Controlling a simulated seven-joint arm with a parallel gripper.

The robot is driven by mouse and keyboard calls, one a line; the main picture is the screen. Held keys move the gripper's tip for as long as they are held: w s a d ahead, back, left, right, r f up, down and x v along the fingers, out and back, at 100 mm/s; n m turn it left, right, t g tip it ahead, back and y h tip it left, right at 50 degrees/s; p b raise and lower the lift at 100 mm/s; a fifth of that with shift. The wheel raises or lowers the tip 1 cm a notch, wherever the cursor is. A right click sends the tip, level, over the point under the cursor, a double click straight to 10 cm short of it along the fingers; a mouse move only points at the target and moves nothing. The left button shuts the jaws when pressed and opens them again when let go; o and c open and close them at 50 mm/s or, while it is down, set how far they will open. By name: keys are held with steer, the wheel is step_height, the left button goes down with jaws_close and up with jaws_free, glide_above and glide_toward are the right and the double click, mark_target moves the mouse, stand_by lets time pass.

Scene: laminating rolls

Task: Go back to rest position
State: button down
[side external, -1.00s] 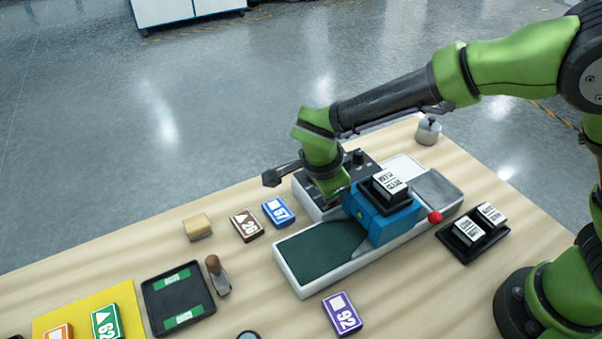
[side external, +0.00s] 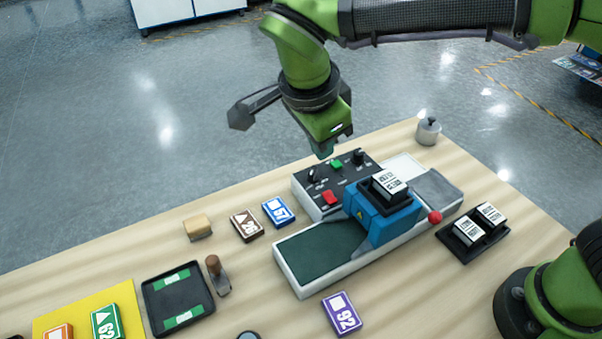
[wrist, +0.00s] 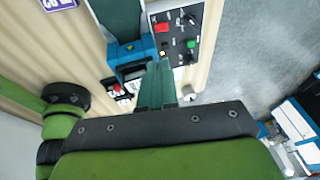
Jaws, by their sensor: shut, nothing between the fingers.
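My gripper (side external: 326,148) hangs in the air above the laminating machine's control panel, pointing down. Its fingers are shut with nothing between them. In the wrist view the closed green fingers (wrist: 160,82) reach toward the blue laminator head and the panel. The laminator (side external: 381,211) is a blue unit on a long white bed with a dark green feed surface. The control panel (side external: 338,184) behind it carries a red button, a green button and black knobs. My gripper is clear of the panel.
Label cards lie around the machine: blue (side external: 277,212), brown (side external: 247,225) and purple (side external: 342,314). A black tray (side external: 178,298), a wooden-handled tool (side external: 217,274) and a yellow mat (side external: 74,303) are at the left. A black roll holder (side external: 466,251) sits at the right. Space above the table is open.

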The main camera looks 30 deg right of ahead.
steer(key=s+d+n+t+y, duration=0.1)
steer(key=s+d+n, duration=0.2)
steer(key=d, duration=0.4)
steer(key=s+d+r+n+t+y, duration=0.1)
steer(key=s+d+n+t+y, duration=0.1)
steer(key=s+d+n, duration=0.2)
steer(key=s+d+n+t+y, duration=0.2)
steer(key=s+d+n, duration=0.2)
steer(key=d+n, duration=0.3)
steer(key=d, duration=0.4)
steer(key=shift+s+d+r, duration=0.15)
steer(key=shift+d+r, duration=0.1)
steer(key=shift+r, duration=0.15)
